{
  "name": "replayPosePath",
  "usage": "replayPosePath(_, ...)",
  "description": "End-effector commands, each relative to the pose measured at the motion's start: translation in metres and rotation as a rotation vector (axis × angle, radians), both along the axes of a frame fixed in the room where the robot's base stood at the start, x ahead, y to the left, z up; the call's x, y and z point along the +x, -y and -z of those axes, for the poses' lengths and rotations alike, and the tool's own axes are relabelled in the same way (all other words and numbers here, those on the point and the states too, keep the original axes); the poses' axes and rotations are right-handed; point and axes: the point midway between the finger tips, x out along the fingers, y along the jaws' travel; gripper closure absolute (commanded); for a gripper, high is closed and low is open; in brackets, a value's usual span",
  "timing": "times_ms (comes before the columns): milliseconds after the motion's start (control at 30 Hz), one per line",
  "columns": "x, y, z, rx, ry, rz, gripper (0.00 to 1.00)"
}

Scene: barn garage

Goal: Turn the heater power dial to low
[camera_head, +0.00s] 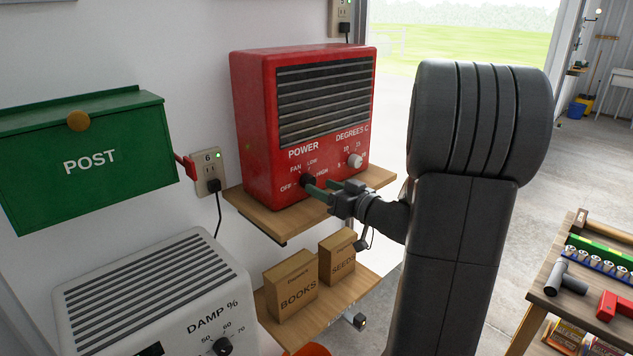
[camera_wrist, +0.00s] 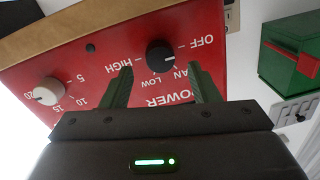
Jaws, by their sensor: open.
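The red heater (camera_head: 255,120) stands on a wooden shelf against the wall. Its black power dial (camera_head: 307,180) is at the lower left of its front, with OFF, FAN, LOW and HIGH printed around it. The wrist view shows the power dial (camera_wrist: 161,56) upside down; I cannot tell which mark its pointer is at. My gripper (camera_head: 318,189) is open with its green fingertips close to the dial. In the wrist view my gripper (camera_wrist: 159,67) has one finger on each side of the dial; contact cannot be made out.
A white temperature dial (camera_head: 355,160) sits right of the power dial. A green post box (camera_head: 90,160) and a grey-white dehumidifier (camera_head: 150,295) are to the left. Boxes marked BOOKS (camera_head: 292,285) and SEEDS (camera_head: 337,258) stand on the shelf below. A tool table (camera_head: 545,300) is at right.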

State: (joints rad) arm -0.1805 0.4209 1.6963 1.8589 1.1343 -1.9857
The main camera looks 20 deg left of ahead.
Motion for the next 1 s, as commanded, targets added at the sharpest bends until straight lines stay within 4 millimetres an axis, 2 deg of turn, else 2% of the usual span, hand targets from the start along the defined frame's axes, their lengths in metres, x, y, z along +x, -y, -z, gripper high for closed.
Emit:
replayPosePath(33, 0.002, -0.009, -0.001, 0.000, -0.001, -0.002, 0.45)
replayPosePath(200, 0.009, -0.025, -0.001, 0.000, -0.001, -0.001, 0.45)
replayPosePath(567, 0.011, -0.030, 0.000, 0.000, -0.001, 0.001, 0.45)
replayPosePath(667, 0.011, -0.030, 0.000, 0.000, -0.001, 0.001, 0.61)
replayPosePath(800, 0.011, -0.030, 0.000, 0.000, -0.001, 0.001, 0.88)
replayPosePath(1000, 0.010, -0.030, 0.001, 0.002, -0.007, 0.001, 0.90)
